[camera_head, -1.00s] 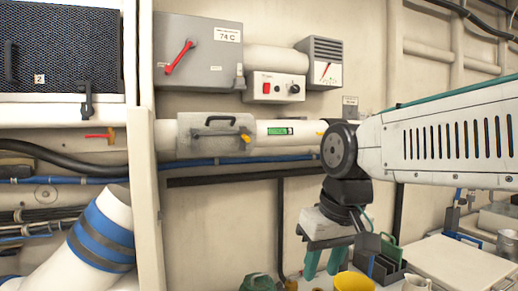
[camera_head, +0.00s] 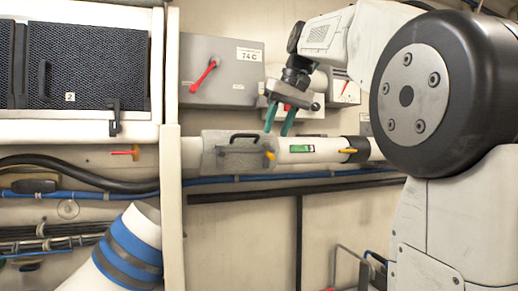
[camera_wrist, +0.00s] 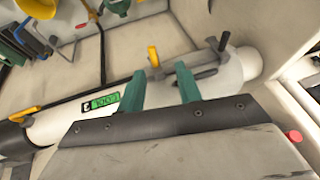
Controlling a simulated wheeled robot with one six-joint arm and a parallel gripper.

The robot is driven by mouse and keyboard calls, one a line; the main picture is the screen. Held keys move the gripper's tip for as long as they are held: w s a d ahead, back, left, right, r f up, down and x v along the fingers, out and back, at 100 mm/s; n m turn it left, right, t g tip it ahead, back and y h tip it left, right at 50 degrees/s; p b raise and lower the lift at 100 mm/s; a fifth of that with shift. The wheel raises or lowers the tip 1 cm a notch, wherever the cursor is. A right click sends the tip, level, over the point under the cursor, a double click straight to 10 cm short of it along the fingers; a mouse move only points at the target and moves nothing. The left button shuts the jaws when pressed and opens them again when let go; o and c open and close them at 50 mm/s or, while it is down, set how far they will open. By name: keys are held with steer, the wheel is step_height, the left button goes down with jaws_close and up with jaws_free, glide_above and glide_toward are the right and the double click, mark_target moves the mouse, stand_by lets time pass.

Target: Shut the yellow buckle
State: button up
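A yellow buckle piece (camera_head: 270,155) sits at the right end of the grey cover (camera_head: 212,156) on the white pipe, below the black handle (camera_head: 243,138). In the wrist view this yellow piece (camera_wrist: 153,55) stands up just beyond my fingertips. A second yellow-orange piece (camera_head: 348,151) is on the black band around the pipe, and also shows in the wrist view (camera_wrist: 25,113). I cannot tell from the task line which one is meant. My gripper (camera_head: 277,132) has green fingers, open and empty, near the pipe; the gap between them shows in the wrist view (camera_wrist: 160,84).
A green display (camera_head: 302,149) is on the pipe between the yellow pieces. A grey box with a red lever (camera_head: 204,74) is above, behind my gripper. A white upright (camera_head: 172,210) is left of the cover. The wall below the pipe is mostly clear.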

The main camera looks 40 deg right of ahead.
steer(key=x, duration=0.4)
steer(key=d+x, duration=0.1)
steer(key=x, duration=0.1)
steer(key=shift+w+f, duration=0.1)
steer(key=shift+f, duration=0.15)
jaws_close()
